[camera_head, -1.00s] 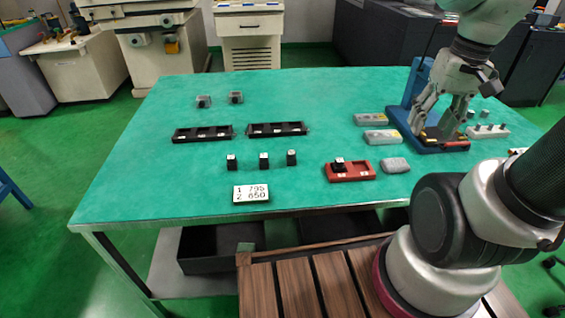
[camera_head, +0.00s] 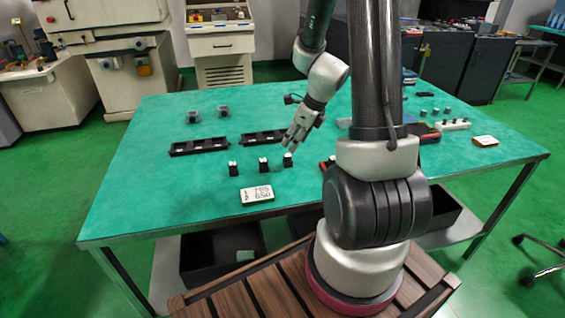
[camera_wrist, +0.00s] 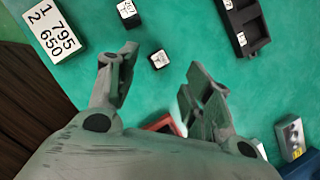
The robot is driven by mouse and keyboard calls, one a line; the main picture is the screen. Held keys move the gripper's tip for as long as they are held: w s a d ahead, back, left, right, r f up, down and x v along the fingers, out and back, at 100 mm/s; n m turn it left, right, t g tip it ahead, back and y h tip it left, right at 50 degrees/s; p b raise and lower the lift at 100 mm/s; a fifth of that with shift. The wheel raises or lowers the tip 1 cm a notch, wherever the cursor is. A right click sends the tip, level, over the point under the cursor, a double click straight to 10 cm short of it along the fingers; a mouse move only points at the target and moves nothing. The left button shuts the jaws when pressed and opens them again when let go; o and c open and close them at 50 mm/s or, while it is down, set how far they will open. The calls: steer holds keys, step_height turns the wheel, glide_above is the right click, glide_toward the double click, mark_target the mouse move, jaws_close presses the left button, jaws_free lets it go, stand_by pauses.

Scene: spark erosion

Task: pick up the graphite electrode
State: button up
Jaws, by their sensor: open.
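Three small black blocks with white labelled tops, which look like graphite electrodes, stand in a row on the green table: a left block (camera_head: 233,168), a middle block (camera_head: 263,164) and a right block (camera_head: 288,160). My gripper (camera_head: 293,144) is open and empty, above and close to the right block. In the wrist view, my open fingers (camera_wrist: 163,58) stand either side of one block (camera_wrist: 158,60), which sits beyond the fingertips; another block (camera_wrist: 128,13) lies further up. I cannot tell which block the task means.
Two black trays, a left one (camera_head: 199,147) and a right one (camera_head: 262,137), lie behind the blocks. A number card (camera_head: 257,194) reading 795 and 650 lies in front. A red tray (camera_wrist: 163,124) shows below the fingers. Two small clear-topped items stand at the back left.

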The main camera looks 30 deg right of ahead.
mark_target(288, 155)
steer(key=x, duration=0.7)
steer(key=shift+s+d+f, duration=0.1)
steer(key=shift+s+d, duration=0.05)
steer(key=shift+d, duration=0.05)
steer(key=c, duration=1.1)
